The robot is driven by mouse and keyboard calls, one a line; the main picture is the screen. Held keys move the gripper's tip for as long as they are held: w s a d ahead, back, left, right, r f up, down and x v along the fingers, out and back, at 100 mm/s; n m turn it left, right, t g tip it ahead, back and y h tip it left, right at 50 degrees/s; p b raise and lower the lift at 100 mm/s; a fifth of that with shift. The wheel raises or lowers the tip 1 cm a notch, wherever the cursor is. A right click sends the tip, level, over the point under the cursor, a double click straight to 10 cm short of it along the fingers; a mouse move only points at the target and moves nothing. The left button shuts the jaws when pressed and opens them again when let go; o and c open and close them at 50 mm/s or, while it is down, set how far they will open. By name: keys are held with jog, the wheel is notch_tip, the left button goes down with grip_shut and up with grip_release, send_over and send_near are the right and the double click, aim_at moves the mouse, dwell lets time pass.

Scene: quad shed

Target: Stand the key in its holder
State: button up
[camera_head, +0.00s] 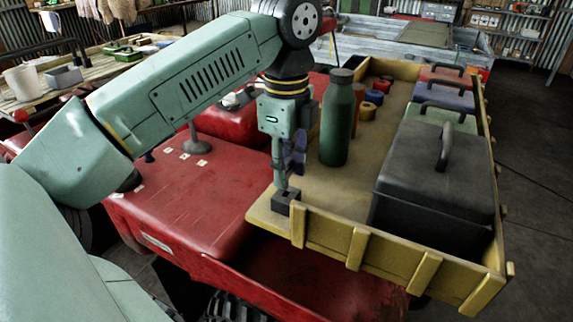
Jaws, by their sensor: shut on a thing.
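My gripper (287,162) points down over the near left corner of the wooden cargo bed. A small dark block (287,198), which looks like the holder, sits on the bed's corner right below it. My gripper is shut on a narrow greyish piece (281,179), which looks like the key. The piece is upright and its lower end is at or just above the block's top. I cannot tell whether it is inside the block. The fingers hide most of it.
The wooden bed (262,222) has raised slatted sides. A green bottle (337,125) stands close right of my gripper. A large black case (432,185), coloured cases and several small jars (367,110) fill the right and back. The red vehicle body (180,205) lies left.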

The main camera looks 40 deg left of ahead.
aim_at(286, 189)
jog(key=shift+f, duration=0.2)
jog(key=shift+f+b, duration=1.65)
jog(key=o, duration=1)
jog(key=shift+r, duration=0.1)
